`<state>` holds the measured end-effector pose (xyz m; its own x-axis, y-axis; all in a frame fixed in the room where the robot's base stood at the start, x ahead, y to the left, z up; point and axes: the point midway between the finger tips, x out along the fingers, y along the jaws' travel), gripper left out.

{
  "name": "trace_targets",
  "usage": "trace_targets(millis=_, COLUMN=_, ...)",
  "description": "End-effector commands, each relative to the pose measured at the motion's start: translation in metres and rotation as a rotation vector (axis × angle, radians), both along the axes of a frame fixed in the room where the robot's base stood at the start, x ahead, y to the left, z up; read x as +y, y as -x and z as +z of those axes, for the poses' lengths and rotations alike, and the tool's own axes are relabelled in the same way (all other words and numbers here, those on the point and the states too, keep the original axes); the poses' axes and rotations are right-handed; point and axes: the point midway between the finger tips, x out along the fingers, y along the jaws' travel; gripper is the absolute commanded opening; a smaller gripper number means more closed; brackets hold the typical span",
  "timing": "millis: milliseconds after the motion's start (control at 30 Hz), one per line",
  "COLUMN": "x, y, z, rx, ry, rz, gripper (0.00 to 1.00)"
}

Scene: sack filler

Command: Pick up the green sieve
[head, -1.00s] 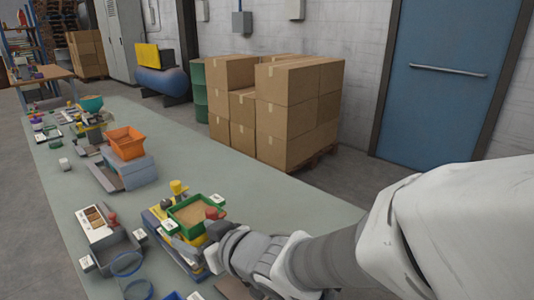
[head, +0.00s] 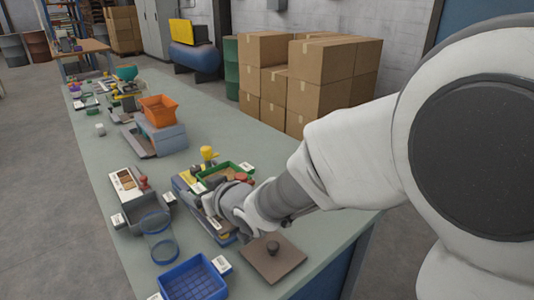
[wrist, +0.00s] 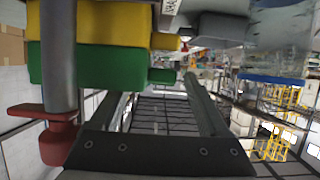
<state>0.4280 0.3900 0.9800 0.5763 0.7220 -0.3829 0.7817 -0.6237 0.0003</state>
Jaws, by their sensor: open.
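A green box-like frame with a tan inside (head: 240,166) is the likeliest green sieve. It sits on a blue-and-yellow stand on the bench, partly hidden by my arm in the head view. My gripper (head: 212,192) is low beside the near side of that stand. In the wrist view my gripper (wrist: 158,84) is open, with nothing between its fingers. A green block (wrist: 95,67), perhaps the frame's side, lies close past one finger. Whether they touch cannot be told.
A red knob on a grey post (wrist: 60,140) is close to my gripper. An orange bin (head: 158,110) stands farther back.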

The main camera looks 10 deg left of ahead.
Motion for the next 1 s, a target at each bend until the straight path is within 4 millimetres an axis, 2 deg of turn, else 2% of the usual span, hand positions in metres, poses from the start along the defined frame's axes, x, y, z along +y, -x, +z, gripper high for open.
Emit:
trace_targets(millis=233, x=0.0006, y=-0.001, z=-0.0001, rx=0.0, ry=0.0, rz=-0.001, gripper=0.77)
trace_targets(millis=667, x=0.0005, y=-0.0007, z=-0.0001, rx=0.0, ry=0.0, rz=-0.001, gripper=0.0)
trace_targets(millis=1000, x=0.0005, y=-0.0009, z=0.0035, rx=-0.002, ry=-0.001, rz=-0.001, gripper=0.0)
